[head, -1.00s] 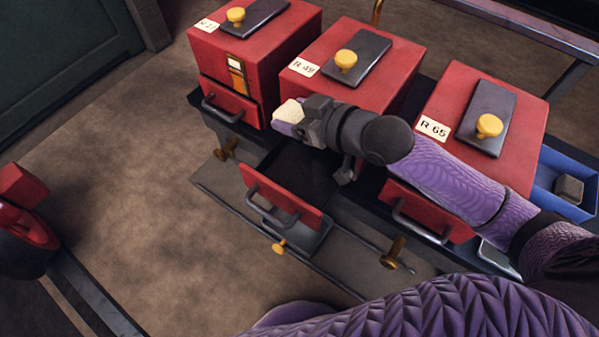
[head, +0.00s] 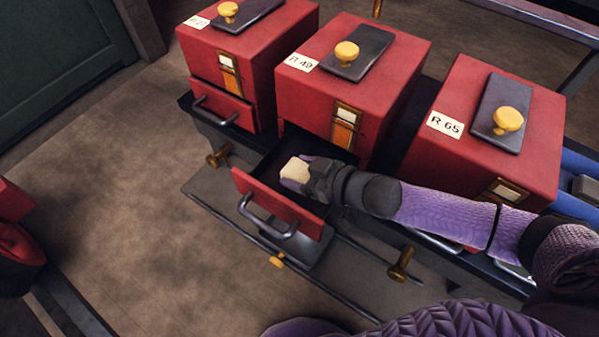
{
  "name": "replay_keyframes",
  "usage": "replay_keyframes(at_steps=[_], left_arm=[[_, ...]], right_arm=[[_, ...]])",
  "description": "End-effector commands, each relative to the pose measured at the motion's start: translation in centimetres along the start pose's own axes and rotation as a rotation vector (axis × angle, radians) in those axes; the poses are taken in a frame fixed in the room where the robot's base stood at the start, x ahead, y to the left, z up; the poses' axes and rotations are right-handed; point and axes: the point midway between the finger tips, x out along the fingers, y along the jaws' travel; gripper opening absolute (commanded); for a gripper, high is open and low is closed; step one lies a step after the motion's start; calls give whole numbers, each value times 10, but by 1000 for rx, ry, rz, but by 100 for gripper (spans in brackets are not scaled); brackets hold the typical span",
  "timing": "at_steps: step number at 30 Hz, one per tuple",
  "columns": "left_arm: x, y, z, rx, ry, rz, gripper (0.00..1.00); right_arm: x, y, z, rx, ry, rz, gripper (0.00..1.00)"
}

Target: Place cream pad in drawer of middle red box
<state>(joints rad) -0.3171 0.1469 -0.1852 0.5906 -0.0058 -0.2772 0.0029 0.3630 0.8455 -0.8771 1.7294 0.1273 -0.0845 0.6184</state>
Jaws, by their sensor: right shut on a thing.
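The middle red box (head: 365,85), labelled R 49, stands between two other red boxes. Its drawer (head: 272,211) is pulled out towards the front, with a red front, a grey handle and a dark inside. My right gripper (head: 297,172) is shut on the cream pad (head: 295,169) and holds it over the open drawer, close behind the drawer front. I cannot tell whether the pad touches the drawer floor. The gripper and wrist hide part of the drawer's right side. My left gripper is not in view.
The right red box R 65 (head: 480,135) stands behind my right arm. A blue tray (head: 575,205) is at the far right. Brass knobs (head: 400,264) stick out along the bench front. Open floor lies at left.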

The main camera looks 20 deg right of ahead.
Motion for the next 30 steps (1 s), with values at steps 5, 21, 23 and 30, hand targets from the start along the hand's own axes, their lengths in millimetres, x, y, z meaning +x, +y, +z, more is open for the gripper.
replay_keyframes(at_steps=[5,21,23,30], left_arm=[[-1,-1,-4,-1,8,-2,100],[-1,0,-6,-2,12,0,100],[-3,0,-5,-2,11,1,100],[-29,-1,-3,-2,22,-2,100]], right_arm=[[0,0,-1,0,0,1,7],[0,0,0,0,0,1,100],[-2,0,-4,-1,0,1,100],[-51,0,-7,3,-3,2,100]])
